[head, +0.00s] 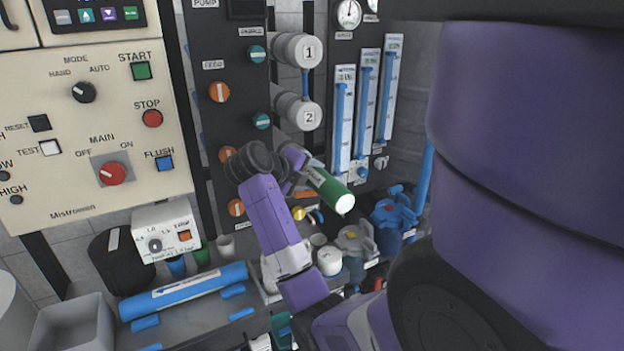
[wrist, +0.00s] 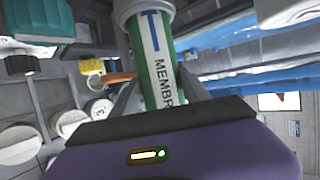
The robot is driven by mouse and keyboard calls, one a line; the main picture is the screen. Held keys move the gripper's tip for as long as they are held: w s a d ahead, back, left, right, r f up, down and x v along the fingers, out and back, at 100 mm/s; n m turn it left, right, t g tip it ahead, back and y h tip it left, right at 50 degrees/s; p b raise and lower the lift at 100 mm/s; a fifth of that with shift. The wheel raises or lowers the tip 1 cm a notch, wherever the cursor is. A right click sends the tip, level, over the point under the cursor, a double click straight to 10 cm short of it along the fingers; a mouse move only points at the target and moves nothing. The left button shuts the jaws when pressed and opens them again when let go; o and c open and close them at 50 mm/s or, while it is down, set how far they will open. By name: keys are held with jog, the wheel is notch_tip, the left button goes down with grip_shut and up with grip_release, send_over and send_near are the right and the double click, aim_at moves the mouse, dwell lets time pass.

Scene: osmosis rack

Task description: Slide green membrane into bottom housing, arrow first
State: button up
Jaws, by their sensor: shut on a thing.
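The green membrane (head: 332,190) is a green cylinder with a white label band. In the head view it slants in the air in front of the rack, one pale round end facing lower right. My gripper (head: 301,170) is shut on it. In the wrist view the membrane (wrist: 160,65) lies between the two fingers, with a blue mark and the letters "MEMBR" on its label and a pale end at the top. Two capped grey housings, 1 (head: 297,50) and 2 (head: 298,111), are stacked on the rack. No bottom housing is discernible; my wrist covers the area below housing 2.
A blue tube (head: 185,291) with an arrow label lies on the bench. A white cap marked 3 (head: 329,261) and blue valve fittings (head: 395,210) stand low at the right. Blue flow tubes (head: 343,120) stand close beyond the membrane. A control panel (head: 90,130) fills the left.

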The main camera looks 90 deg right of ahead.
jog(key=shift+w+d+b, duration=0.4)
jog(key=shift+d, duration=0.2)
jog(key=shift+w+d+b, duration=0.35)
jog(key=shift+d, duration=0.25)
jog(key=shift+r, duration=0.1)
jog(key=o, duration=1.6)
jog(key=shift+a, duration=0.1)
jog(key=shift+b+v, duration=0.65)
jog(key=shift+v, duration=3.1)
